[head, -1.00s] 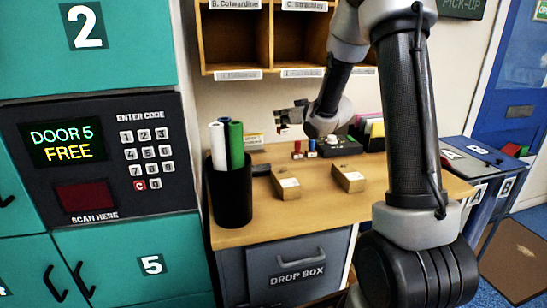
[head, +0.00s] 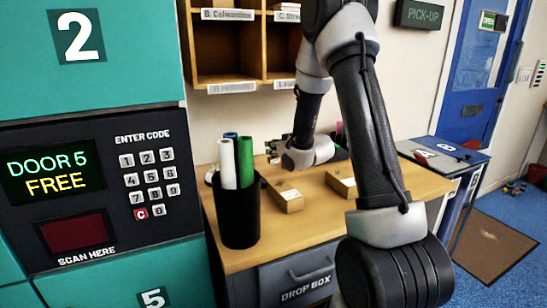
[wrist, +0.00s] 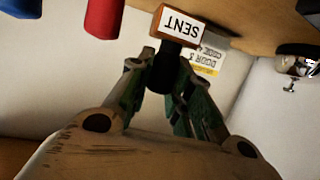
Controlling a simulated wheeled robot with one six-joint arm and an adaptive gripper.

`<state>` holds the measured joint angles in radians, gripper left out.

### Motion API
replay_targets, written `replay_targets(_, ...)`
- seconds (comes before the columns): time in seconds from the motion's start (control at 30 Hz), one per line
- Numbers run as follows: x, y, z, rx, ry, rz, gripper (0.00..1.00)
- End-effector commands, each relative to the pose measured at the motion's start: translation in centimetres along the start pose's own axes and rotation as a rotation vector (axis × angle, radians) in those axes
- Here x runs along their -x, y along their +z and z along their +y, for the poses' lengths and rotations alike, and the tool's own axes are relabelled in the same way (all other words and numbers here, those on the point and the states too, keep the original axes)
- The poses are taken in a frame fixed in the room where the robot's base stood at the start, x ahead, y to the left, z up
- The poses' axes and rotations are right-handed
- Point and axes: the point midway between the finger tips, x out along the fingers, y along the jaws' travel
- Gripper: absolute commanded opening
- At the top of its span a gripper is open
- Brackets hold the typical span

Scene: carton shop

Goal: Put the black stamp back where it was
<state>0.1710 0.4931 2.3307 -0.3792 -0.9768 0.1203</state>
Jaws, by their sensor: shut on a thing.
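The black stamp (wrist: 165,72) shows in the wrist view, with a dark handle and a brown block bearing a white SENT label. My gripper (wrist: 162,80) is shut on its handle, one finger on each side. The wrist picture is upside down, with the wooden counter (wrist: 225,18) along its top. The block is at or close to the counter; I cannot tell whether it touches. A red stamp handle (wrist: 104,17) and a dark blue one (wrist: 22,8) stand beside it. In the head view my gripper (head: 273,150) is low over the counter's back, and the stamp is hidden.
A black pen cup (head: 240,213) with rolled tubes stands at the counter's front left. Wooden pigeonholes (head: 228,60) hang above. A yellow-and-white card (wrist: 207,62) is behind the stamp.

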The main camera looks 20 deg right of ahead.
Motion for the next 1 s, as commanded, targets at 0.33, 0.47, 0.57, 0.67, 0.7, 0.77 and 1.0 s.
replay_targets(0.33, -0.9, 3.1, 0.0, 0.000, 0.000, 0.000, 0.05)
replay_targets(0.47, -0.9, 3.1, 0.0, -0.001, 0.000, -0.001, 0.05)
replay_targets(0.57, -1.0, 3.4, 0.0, -0.001, 0.000, -0.001, 0.22)
replay_targets(0.67, -1.0, 3.3, 0.0, 0.000, 0.000, -0.001, 0.41)
replay_targets(0.7, -1.0, 3.3, 0.0, 0.000, 0.000, -0.001, 0.42)
replay_targets(0.77, -1.0, 3.3, 0.0, -0.001, 0.000, -0.001, 0.42)
replay_targets(1.0, -1.0, 3.2, 0.0, -0.001, 0.000, -0.001, 0.42)
